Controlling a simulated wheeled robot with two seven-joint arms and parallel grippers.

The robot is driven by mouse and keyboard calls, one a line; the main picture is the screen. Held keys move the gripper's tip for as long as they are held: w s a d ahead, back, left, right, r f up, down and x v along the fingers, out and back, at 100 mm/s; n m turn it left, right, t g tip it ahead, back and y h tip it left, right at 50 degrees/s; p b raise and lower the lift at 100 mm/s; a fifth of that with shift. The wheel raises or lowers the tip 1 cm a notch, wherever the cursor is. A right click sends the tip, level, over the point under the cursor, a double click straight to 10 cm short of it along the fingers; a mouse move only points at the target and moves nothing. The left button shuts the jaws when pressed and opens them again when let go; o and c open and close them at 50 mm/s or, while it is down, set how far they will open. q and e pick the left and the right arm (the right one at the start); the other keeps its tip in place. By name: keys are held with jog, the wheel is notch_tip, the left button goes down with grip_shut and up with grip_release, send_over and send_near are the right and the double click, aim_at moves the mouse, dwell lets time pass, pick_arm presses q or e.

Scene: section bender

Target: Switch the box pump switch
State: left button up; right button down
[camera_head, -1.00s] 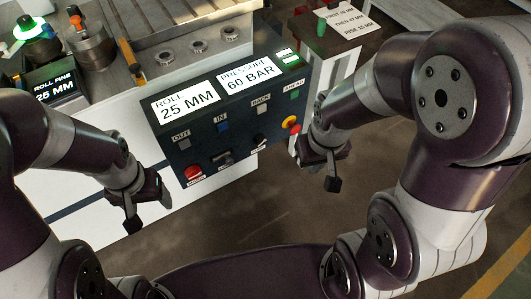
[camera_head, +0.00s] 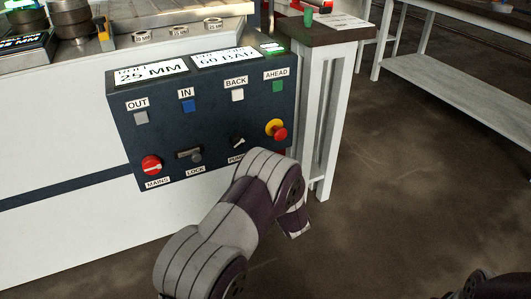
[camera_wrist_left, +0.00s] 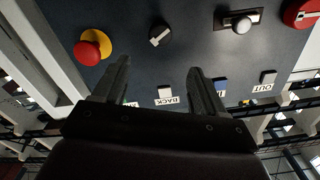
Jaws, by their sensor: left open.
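The pump switch (camera_head: 239,143), a small black knob with a pale pointer, sits on the lower row of the dark control box (camera_head: 212,128). Its label is partly covered by my left arm in the head view. In the wrist view, the switch (camera_wrist_left: 160,35) appears beyond the fingertips, roughly between their lines. My left gripper (camera_wrist_left: 160,78) is open and empty, facing the panel with a gap between fingers and switch. In the head view my left forearm hides most of that gripper. My right gripper is not in view.
A red-and-yellow emergency stop (camera_head: 276,130) is right of the switch. The lock lever (camera_head: 194,156) and red mains knob (camera_head: 151,165) are left. OUT, IN, BACK and AHEAD buttons line the row above. A table leg (camera_head: 328,125) stands right of the box.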

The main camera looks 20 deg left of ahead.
aim_at(239, 142)
pick_arm(q)
jog(key=b+x, duration=0.5)
jog(key=x, duration=0.7)
jog(key=shift+f, duration=0.15)
jog(key=shift+w+a+b, duration=0.2)
jog(key=shift+b, duration=0.1)
jog(key=c, duration=1.1)
